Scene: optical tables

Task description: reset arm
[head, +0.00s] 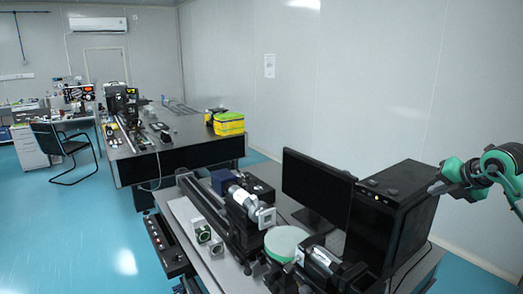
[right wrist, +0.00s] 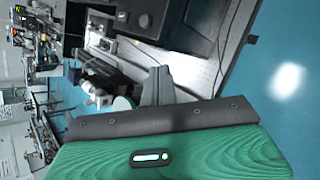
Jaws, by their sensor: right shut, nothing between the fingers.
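My right arm enters the head view from the right edge, with green and black joints. My right gripper (head: 438,188) is at the end of it, beside and just above the black computer tower (head: 393,190). It is shut and empty. In the right wrist view my right gripper (right wrist: 157,78) shows as grey fingers close together, above a dark plate and a green housing. My left gripper and left arm are not in view.
The near optical table holds a monitor (head: 315,187), a pale green disc (head: 286,242) and optical instruments (head: 245,210). A second table with a yellow bag (head: 228,123) and a chair (head: 62,150) stand farther back. The blue floor (head: 100,235) at the left is clear.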

